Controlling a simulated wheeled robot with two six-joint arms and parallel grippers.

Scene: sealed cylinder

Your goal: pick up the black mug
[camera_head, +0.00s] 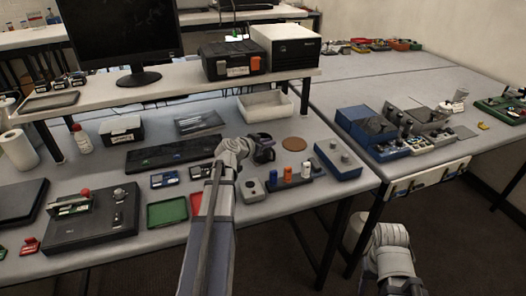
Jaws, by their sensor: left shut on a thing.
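My left gripper (258,147) reaches over the workbench at the centre and is shut on the black mug (265,141). The mug is small and dark in this view and partly hidden by the gripper, so I cannot tell whether it touches the table. A round brown coaster (294,143) lies just to the right of the mug. My right arm shows at the bottom right, beside the table, and its gripper is not in view.
A black keyboard (165,154) lies left of my left gripper, and a white bin (266,105) stands behind it. A grey button box (252,189), a holder with coloured cylinders (292,183) and a blue box (338,160) stand in front and to the right.

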